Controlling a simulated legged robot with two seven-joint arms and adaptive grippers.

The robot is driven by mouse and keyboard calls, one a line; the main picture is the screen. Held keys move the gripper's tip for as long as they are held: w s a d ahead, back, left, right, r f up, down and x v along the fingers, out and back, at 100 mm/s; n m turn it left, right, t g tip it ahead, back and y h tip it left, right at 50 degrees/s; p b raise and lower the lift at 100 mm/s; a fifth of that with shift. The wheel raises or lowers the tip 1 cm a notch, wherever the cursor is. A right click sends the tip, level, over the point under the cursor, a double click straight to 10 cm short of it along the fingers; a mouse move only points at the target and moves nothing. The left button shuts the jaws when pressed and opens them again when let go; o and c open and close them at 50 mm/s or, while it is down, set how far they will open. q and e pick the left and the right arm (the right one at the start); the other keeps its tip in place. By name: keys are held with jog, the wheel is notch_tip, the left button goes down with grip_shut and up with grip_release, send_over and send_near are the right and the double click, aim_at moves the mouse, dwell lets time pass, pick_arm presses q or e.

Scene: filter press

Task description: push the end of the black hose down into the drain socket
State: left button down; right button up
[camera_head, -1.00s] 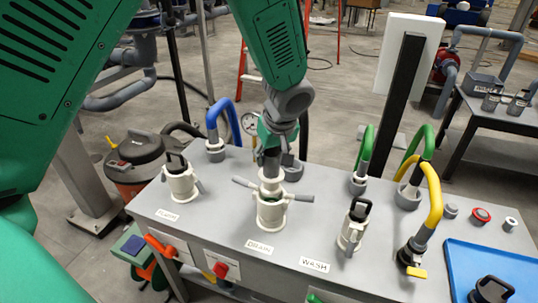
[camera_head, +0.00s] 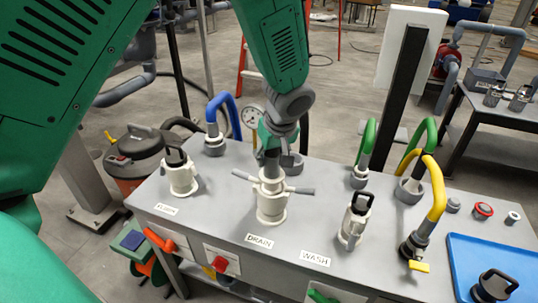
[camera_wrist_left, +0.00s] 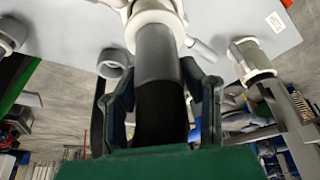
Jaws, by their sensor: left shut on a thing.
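The drain socket (camera_head: 271,208) is a cream cylinder behind the DRAIN label, with two grey lever arms spread out to its sides. My left gripper (camera_head: 270,150) is above it, shut on the black hose (camera_wrist_left: 160,108). The hose's dark grey end (camera_head: 271,166) points straight down into the socket's top. In the left wrist view the hose runs between both fingers (camera_wrist_left: 160,92) and its grey cuff meets the cream ring (camera_wrist_left: 152,20). The depth of the end inside is hidden. My right gripper is not in view.
Cream sockets with black-handled plugs stand left (camera_head: 181,176) and right (camera_head: 354,220). Blue (camera_head: 222,108), green (camera_head: 366,145) and yellow (camera_head: 434,195) hoses rise from the grey bench. A blue tray (camera_head: 500,262) with a black-handled plug lies at the right.

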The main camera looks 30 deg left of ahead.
pick_arm(q)
jog(key=shift+f+b, duration=0.75)
jog(key=shift+f, duration=0.6)
jog(key=c, duration=0.9)
grip_release()
